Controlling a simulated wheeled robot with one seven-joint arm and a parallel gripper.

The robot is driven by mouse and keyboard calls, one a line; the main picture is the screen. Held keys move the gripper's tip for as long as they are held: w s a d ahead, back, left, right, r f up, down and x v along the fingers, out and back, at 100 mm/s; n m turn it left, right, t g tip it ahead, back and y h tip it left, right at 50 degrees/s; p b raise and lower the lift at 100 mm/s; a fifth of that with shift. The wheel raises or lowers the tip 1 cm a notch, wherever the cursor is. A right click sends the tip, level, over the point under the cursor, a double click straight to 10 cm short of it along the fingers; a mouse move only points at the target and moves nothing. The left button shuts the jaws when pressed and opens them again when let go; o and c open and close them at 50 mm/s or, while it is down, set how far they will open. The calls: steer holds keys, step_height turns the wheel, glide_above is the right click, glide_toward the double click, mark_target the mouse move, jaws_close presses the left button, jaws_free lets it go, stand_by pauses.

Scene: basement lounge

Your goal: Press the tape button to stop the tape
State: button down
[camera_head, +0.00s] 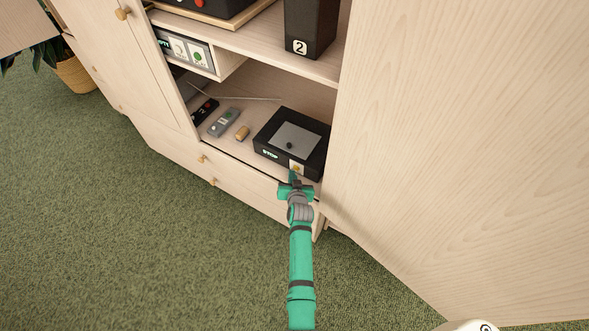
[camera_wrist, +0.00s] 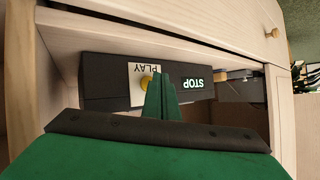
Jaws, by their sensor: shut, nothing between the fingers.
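The black tape player (camera_head: 263,139) sits on the lower shelf of the cabinet, with a grey panel on top. Its front has a lit green STOP sign and a white plate with a yellow button (camera_head: 296,168). In the wrist view the player (camera_wrist: 105,88) appears upside down, and the plate around the button (camera_wrist: 145,82) reads PLAY. My gripper (camera_head: 293,177) is shut and empty, its tips right in front of the plate. In the wrist view the gripper (camera_wrist: 161,88) overlaps the button's edge; I cannot tell whether they touch.
A wooden cylinder (camera_head: 242,133), a grey remote (camera_head: 223,122) and a black remote (camera_head: 205,111) lie left of the player. A black box marked 2 (camera_head: 311,28) stands on the shelf above. A large wooden panel (camera_head: 460,130) closes off the right. Open carpet lies left.

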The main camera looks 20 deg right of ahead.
steer(key=shift+s+a, duration=0.5)
steer(key=shift+s, duration=0.15)
steer(key=s+a, duration=0.2)
steer(key=a, duration=0.1)
steer(key=shift+s+a, duration=0.25)
steer(key=shift+w, duration=0.1)
